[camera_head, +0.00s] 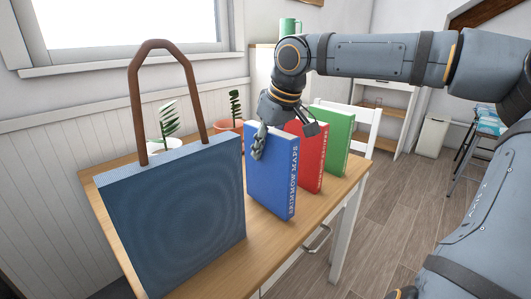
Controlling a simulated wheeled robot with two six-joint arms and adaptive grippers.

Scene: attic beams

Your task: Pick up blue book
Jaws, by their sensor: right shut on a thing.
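The blue book (270,178) stands upright on the wooden table, its spine lettering facing front right. My right gripper (268,140) comes down from above and is shut on the top of the blue book. One finger lies against the front cover; the other is partly hidden behind the book. I cannot tell whether the book's bottom edge is clear of the table. My left gripper is not in view.
A red book (312,155) and a green book (339,140) stand just behind the blue one. A blue bag (175,220) with a brown handle stands at the left on the table (262,250). Potted plants (166,145) stand behind. A white chair (362,120) is beyond the table.

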